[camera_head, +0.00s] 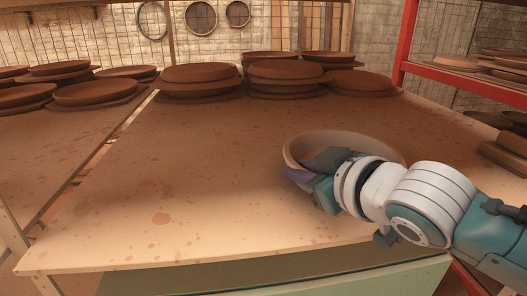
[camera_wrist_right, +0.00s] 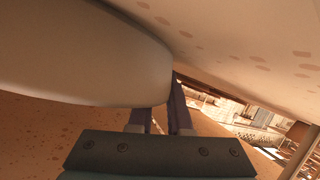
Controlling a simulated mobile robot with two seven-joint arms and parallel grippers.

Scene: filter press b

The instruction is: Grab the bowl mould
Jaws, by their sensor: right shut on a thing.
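The bowl mould (camera_head: 345,137) is a wide, pale tan round bowl at the right front of the wooden table. My right gripper (camera_head: 310,168) reaches in from the right and is shut on the bowl's near-left rim. The hand and forearm hide much of the bowl's near side. In the right wrist view the bowl mould (camera_wrist_right: 75,50) fills the upper left as a smooth pale shape, and its edge meets the dark fingers of the right gripper (camera_wrist_right: 173,95). I cannot tell whether the bowl rests on the table or is slightly raised. My left gripper is not in view.
The wooden table (camera_head: 160,190) is clear to the left and in the middle. Stacked brown round moulds (camera_head: 285,75) line its back edge. Another table (camera_head: 60,125) with similar moulds stands at the left. A red-framed shelf (camera_head: 403,40) stands at the right.

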